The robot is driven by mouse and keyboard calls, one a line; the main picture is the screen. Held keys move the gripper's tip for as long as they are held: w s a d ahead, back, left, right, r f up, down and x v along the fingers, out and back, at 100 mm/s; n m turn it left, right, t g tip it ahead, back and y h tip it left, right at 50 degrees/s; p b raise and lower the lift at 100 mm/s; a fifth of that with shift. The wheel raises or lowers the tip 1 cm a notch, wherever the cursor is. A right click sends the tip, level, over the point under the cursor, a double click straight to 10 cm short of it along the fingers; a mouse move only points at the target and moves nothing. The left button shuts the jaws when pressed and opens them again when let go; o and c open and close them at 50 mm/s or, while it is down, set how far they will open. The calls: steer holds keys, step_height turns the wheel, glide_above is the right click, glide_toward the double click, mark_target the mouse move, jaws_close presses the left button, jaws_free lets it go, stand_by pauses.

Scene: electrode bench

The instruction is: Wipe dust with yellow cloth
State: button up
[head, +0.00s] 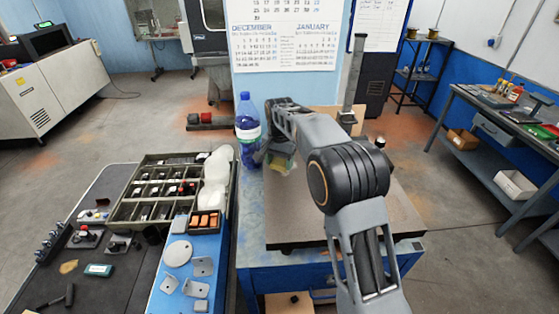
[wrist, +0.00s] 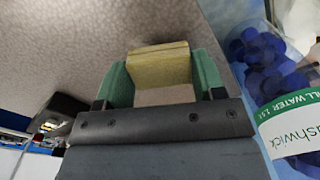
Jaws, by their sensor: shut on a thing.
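The yellow cloth (wrist: 158,66) looks like a folded, block-shaped pad in the wrist view. My gripper (wrist: 161,78) is shut on it, with a green finger on each side. In the head view my gripper (head: 279,160) is over the back left of a speckled plate (head: 315,215), close to the bottle, and the cloth is mostly hidden by the arm. The plate also fills much of the wrist view (wrist: 60,40). Whether the cloth touches the plate cannot be told. I cannot make out dust on the plate.
A blue-capped water bottle (head: 247,125) stands just left of my gripper, and close at right in the wrist view (wrist: 280,90). A grey upright post (head: 353,85) rises behind the plate. A compartment tray (head: 150,190) with parts is at left. The plate's front is clear.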

mark_target(300, 170)
steer(key=shift+f+b, duration=0.35)
steer(key=shift+f, duration=0.35)
steer(key=shift+d, duration=0.1)
steer(key=shift+d+r, duration=0.15)
steer(key=shift+d, duration=1.35)
steer(key=shift+d+p, duration=0.3)
steer(key=shift+d, duration=1.65)
steer(key=shift+f, duration=0.2)
steer(key=shift+a, duration=0.15)
